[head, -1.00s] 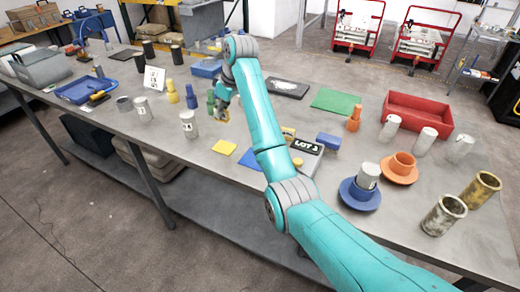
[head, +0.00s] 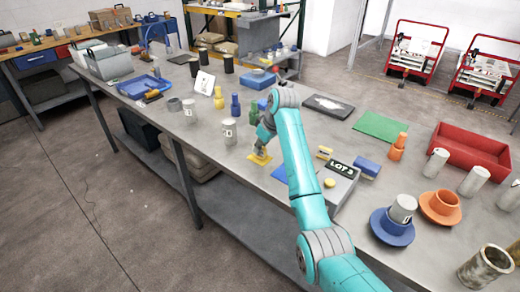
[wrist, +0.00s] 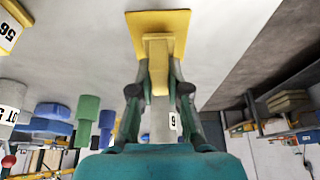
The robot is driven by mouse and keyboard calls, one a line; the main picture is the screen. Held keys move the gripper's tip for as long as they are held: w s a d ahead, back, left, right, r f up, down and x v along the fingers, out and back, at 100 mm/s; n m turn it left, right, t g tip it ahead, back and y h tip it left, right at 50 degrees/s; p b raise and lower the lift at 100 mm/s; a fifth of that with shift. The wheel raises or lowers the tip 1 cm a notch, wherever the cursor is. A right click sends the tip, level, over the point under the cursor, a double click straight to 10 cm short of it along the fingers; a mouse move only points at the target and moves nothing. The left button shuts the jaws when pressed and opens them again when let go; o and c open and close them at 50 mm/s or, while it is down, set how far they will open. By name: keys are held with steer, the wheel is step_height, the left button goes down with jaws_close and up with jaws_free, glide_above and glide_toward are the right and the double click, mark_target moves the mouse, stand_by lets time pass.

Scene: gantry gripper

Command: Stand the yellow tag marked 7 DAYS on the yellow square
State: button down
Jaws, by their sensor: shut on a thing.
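The yellow square (head: 260,159) lies flat on the grey table, and my gripper (head: 262,149) is right above it, pointing down. In the wrist view the yellow square (wrist: 165,22) is at the top. My gripper (wrist: 159,88) is shut on the yellow tag (wrist: 157,62), which sits between the two fingers. The tag's far end meets the square in this view; I cannot tell whether it touches or hovers slightly. The tag's marking is not readable. In the head view the tag is mostly hidden by my gripper.
A blue square (head: 280,173) lies just right of the yellow one. A white labelled cylinder (head: 230,132) is close on the left, with blue pegs (head: 235,106) and a green peg (head: 253,113) behind. The table's front edge is near.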

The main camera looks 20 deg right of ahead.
steer(key=shift+f, duration=0.4)
steer(key=shift+f, duration=0.15)
steer(key=c, duration=1.1)
jaws_free()
steer(key=shift+c, duration=0.2)
steer(key=v, duration=1.2)
